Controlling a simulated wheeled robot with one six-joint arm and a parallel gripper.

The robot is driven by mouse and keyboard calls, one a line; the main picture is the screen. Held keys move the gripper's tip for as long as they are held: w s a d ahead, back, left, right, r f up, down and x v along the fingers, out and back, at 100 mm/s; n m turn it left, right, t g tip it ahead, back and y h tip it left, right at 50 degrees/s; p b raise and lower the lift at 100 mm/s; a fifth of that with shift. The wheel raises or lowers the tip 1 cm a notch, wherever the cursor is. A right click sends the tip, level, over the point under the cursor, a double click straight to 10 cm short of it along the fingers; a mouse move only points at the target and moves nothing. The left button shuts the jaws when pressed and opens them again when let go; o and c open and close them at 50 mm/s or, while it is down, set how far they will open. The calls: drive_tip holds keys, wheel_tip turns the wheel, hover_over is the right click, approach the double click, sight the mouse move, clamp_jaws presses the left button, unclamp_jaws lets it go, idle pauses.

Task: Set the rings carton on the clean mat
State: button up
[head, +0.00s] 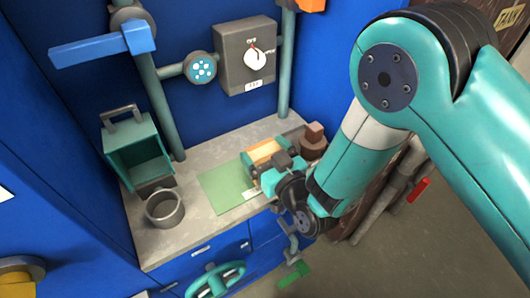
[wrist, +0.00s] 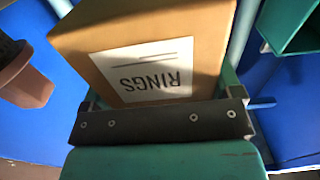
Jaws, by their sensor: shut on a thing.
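The rings carton (wrist: 208,38), a tan box with a white label reading RINGS upside down, fills the top middle of the wrist view. My gripper (wrist: 160,92) is shut on it, with a finger at either side. In the head view the carton's tan top (head: 264,151) shows between the teal fingers of my gripper (head: 265,160), partly hidden by the wrist. The clean mat (head: 222,188) appears to be the flat green sheet on the grey bench. The carton is at the mat's right end; I cannot tell whether it touches the mat.
A brown object (head: 313,141) stands close to the right of the carton. A teal open-fronted box (head: 131,140) and a grey pot (head: 165,208) stand at the bench's left. Pipes and a grey switch box (head: 246,55) are behind. The mat's left part is clear.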

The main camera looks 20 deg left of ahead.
drive_tip(key=shift+f+b, duration=0.6)
drive_tip(key=o, duration=0.8)
drive_tip(key=shift+r+p, duration=0.3)
drive_tip(key=v, duration=0.4)
drive_tip(key=b+v, duration=0.1)
drive_tip(key=v, duration=0.7)
drive_tip(key=shift+r+b, duration=0.35)
drive_tip(key=shift+b, duration=0.05)
